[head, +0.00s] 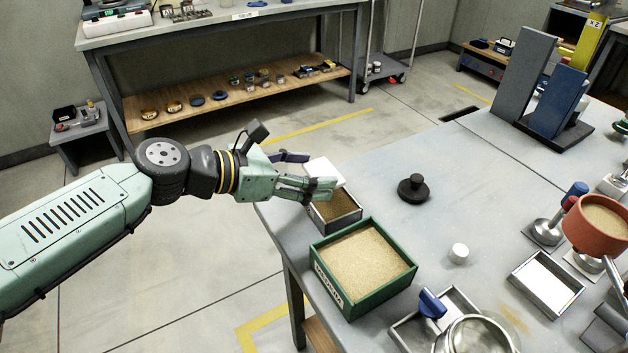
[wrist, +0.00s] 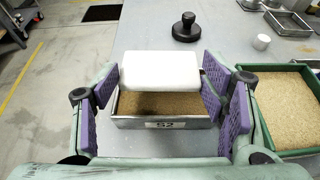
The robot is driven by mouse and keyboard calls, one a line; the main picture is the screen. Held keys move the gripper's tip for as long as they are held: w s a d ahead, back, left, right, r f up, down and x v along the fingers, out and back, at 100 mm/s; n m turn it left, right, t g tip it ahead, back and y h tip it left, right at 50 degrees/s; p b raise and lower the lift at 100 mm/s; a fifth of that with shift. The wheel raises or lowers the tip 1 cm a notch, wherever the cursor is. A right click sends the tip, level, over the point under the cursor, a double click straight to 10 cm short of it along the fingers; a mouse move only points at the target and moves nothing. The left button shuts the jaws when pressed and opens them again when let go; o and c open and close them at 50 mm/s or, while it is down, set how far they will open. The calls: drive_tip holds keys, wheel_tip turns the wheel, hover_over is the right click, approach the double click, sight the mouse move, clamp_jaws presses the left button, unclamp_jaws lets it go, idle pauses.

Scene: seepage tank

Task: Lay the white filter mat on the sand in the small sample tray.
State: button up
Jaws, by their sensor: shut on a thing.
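The white filter mat (head: 323,169) is a small thick white block with rounded edges; it also shows in the wrist view (wrist: 160,70). My gripper (head: 316,174) is shut on it, with purple finger pads at its left and right ends in the wrist view. The small sample tray (wrist: 165,123) is a metal tray labelled S2, with brown sand (wrist: 160,103) inside. The mat is over the far part of this tray and hides the sand there. In the head view the mat appears raised above the tray; the exact gap cannot be told.
A larger green box of sand (head: 315,258) stands close by the small tray. A black knobbed weight (head: 413,188) and a small white cylinder (head: 459,253) are on the table. A metal tray with white contents (head: 546,284) and a red bowl (head: 598,224) stand right.

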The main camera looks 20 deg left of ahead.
drive_tip(key=f+p, duration=0.1)
drive_tip(key=d+f, duration=0.1)
drive_tip(key=f, duration=0.1)
drive_tip(key=shift+f+p, duration=0.1)
drive_tip(key=shift+p, duration=0.25)
drive_tip(key=shift+f, duration=0.2)
drive_tip(key=shift+f, duration=0.1)
